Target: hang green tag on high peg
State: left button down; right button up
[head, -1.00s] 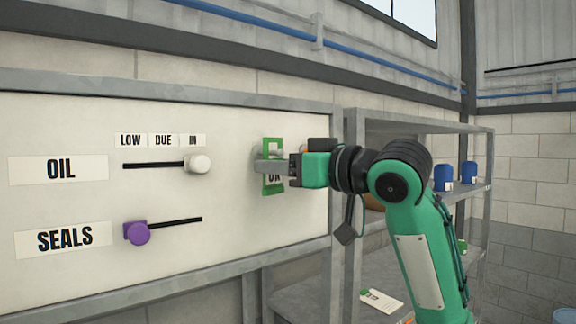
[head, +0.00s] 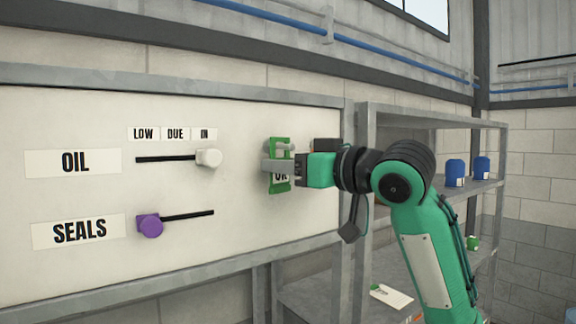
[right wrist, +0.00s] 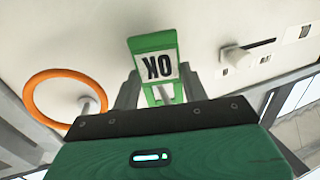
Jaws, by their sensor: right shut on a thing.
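The green tag (head: 280,183) is a flat green frame with a white "OK" label and an opening in its upper part. It is close against the white board, slightly tilted in the head view. My right gripper (head: 275,166) is shut on the tag, its fingers across the middle. A pale peg (head: 284,146) shows at the tag's opening; whether it passes through, I cannot tell. The right wrist view shows the tag (right wrist: 153,42) upside down between the fingers (right wrist: 160,90). My left gripper is not in view.
An orange ring (right wrist: 38,78) hangs around another peg (right wrist: 88,105) beside the tag. The board has a white slider knob (head: 208,157) and a purple one (head: 150,225). A grey shelf rack (head: 440,108) with blue containers (head: 455,172) stands right of the board.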

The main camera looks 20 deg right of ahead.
jog(key=o, duration=1)
jog(key=shift+o, duration=0.2)
